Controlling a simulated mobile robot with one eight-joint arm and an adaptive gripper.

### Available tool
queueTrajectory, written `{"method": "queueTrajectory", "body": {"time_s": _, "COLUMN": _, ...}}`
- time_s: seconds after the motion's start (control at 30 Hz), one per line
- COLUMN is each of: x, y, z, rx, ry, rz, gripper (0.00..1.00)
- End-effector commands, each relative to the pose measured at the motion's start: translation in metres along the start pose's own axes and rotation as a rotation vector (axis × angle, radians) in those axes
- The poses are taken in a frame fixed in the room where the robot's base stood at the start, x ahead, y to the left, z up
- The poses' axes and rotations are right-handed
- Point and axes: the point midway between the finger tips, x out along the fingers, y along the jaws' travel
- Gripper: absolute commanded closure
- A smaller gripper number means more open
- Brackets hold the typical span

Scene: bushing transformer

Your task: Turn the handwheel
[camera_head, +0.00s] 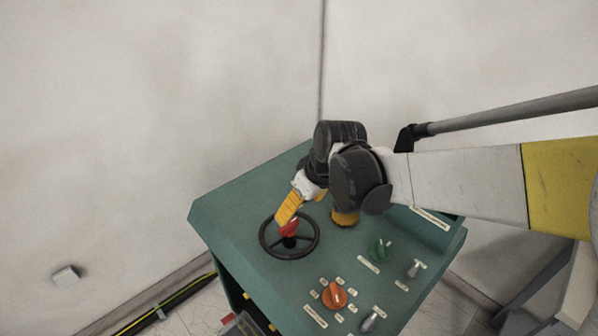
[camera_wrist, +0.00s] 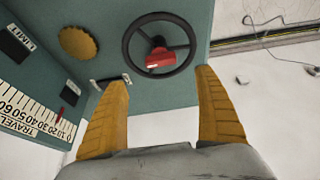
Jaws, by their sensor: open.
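The handwheel (camera_head: 270,238) is a black spoked ring with a red hub piece, on the top panel of a green cabinet. In the wrist view the handwheel (camera_wrist: 130,35) is whole in sight, beyond and between the fingertips. My gripper (camera_head: 288,212) has yellow fingers and is over the far side of the wheel in the head view, hiding part of it. In the wrist view my gripper (camera_wrist: 160,78) has its two fingers wide apart with nothing between them. I cannot tell whether a finger touches the wheel.
The green cabinet panel (camera_head: 232,205) also carries an orange knob (camera_head: 334,295), a green knob (camera_head: 379,250) and small metal switches (camera_head: 416,268). A yellow round knob (camera_wrist: 78,42) and a travel scale (camera_wrist: 30,108) show in the wrist view. Pale walls stand behind.

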Motion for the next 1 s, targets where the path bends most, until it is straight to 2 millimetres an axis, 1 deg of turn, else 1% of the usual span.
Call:
{"method": "queueTrajectory", "body": {"time_s": 0.17, "x": 0.022, "y": -0.001, "z": 0.000, "rx": -0.005, "ry": -0.001, "rz": -0.003, "gripper": 0.19}}
{"method": "queueTrajectory", "body": {"time_s": 0.4, "x": 0.071, "y": -0.001, "z": 0.000, "rx": -0.004, "ry": -0.001, "rz": -0.003, "gripper": 0.19}}
{"method": "queueTrajectory", "body": {"time_s": 0.5, "x": 0.088, "y": -0.001, "z": 0.000, "rx": -0.004, "ry": -0.001, "rz": -0.003, "gripper": 0.19}}
{"method": "queueTrajectory", "body": {"time_s": 0.6, "x": 0.100, "y": -0.001, "z": 0.000, "rx": -0.003, "ry": -0.001, "rz": -0.002, "gripper": 0.19}}
{"method": "queueTrajectory", "body": {"time_s": 0.77, "x": 0.108, "y": -0.001, "z": 0.000, "rx": -0.002, "ry": -0.001, "rz": -0.002, "gripper": 0.19}}
{"method": "queueTrajectory", "body": {"time_s": 1.0, "x": 0.109, "y": -0.001, "z": 0.000, "rx": -0.002, "ry": -0.001, "rz": -0.002, "gripper": 0.19}}
